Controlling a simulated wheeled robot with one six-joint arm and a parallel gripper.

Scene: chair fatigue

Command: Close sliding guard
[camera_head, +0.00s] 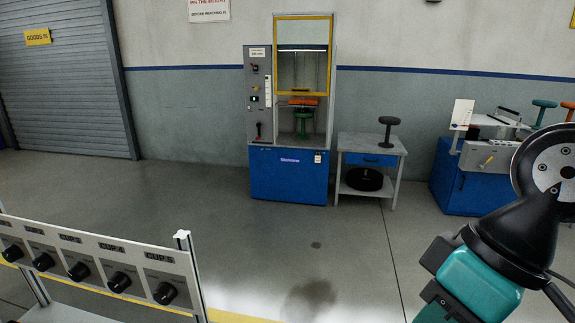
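The sliding guard (303,95) is a clear panel in a yellow frame on the front of a tall test machine (289,175) with a blue base, by the back wall. The guard covers the upper part of the opening, and its lower edge is above the lower gap. In that gap a green stool (303,124) with an orange piece on top stands inside the machine. My arm shows at the lower right, well apart from the machine. My gripper's fingers are not in view.
A grey control panel (259,100) is on the machine's left side. A small table (370,143) with a black stool (389,130) stands to its right, then a blue bench (452,185). A rack with black knobs (120,282) is at the lower left. The middle floor (300,240) is clear.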

